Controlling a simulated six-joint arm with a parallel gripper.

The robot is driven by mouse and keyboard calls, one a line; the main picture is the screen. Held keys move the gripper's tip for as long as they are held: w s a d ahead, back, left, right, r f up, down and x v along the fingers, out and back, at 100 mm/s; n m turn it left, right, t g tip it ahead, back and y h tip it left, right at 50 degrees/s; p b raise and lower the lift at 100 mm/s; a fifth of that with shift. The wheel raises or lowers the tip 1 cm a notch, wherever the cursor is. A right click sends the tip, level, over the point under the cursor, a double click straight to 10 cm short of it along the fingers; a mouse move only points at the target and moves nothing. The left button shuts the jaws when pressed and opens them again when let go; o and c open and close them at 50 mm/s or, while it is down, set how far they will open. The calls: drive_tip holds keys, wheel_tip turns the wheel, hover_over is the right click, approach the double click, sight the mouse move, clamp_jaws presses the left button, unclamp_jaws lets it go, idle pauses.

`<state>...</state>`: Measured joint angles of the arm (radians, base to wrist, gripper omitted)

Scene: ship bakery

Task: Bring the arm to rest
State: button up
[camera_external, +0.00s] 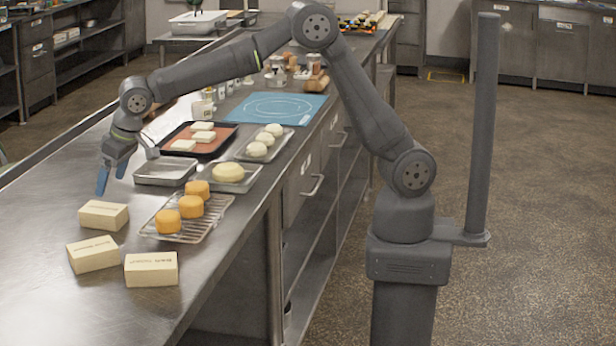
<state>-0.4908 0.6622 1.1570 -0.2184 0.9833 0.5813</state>
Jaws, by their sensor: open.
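My gripper (112,180) hangs at the end of my arm over the left part of the steel counter (50,214), with its blue-tipped fingers pointing down. The fingers are apart and nothing shows between them. They are just behind a cream-coloured box (104,215) and left of an empty metal tray (165,172). I cannot tell how far above the counter they are. My arm is stretched out across the counter from its base at the right.
Two more boxes (93,254) (151,269) lie near the front. A wire rack (205,223) holds orange cakes (191,206). Trays of dough (228,172) (257,149), a dark tray (172,141) with white pieces and a blue mat (275,108) lie behind. The counter left of my gripper is clear.

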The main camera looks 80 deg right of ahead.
sight(103, 208)
drive_tip(key=x, duration=0.9)
drive_tip(key=shift+w+f, duration=0.1)
drive_tip(key=shift+w, duration=0.05)
wheel_tip(103, 208, up, 4)
drive_tip(key=shift+f, duration=0.25)
drive_tip(key=s+d+r, duration=0.2)
drive_tip(key=d+r, duration=0.5)
drive_tip(key=d, duration=0.4)
drive_tip(key=w+d+m+h, duration=0.1)
drive_tip(key=w+d+m, duration=0.15)
drive_tip(key=d, duration=1.05)
drive_tip(key=w+d+m+h, duration=0.1)
drive_tip(key=w+d+m, duration=0.15)
drive_tip(key=d, duration=1.05)
drive_tip(key=s+d+m, duration=0.2)
drive_tip(key=s+d, duration=0.2)
drive_tip(key=d, duration=0.9)
drive_tip(key=s+d+m+g+h, duration=0.1)
drive_tip(key=s+d+m, duration=0.2)
drive_tip(key=d, duration=1)
drive_tip(key=s+d+m+g, duration=0.1)
drive_tip(key=s+d, duration=0.5)
drive_tip(key=d, duration=0.7)
drive_tip(key=shift+s+r+m+h, duration=0.3)
drive_tip(key=shift+m+h, duration=0.1)
drive_tip(key=shift+m, duration=0.3)
drive_tip(key=shift+w+a, duration=0.1)
drive_tip(key=shift+a, duration=0.05)
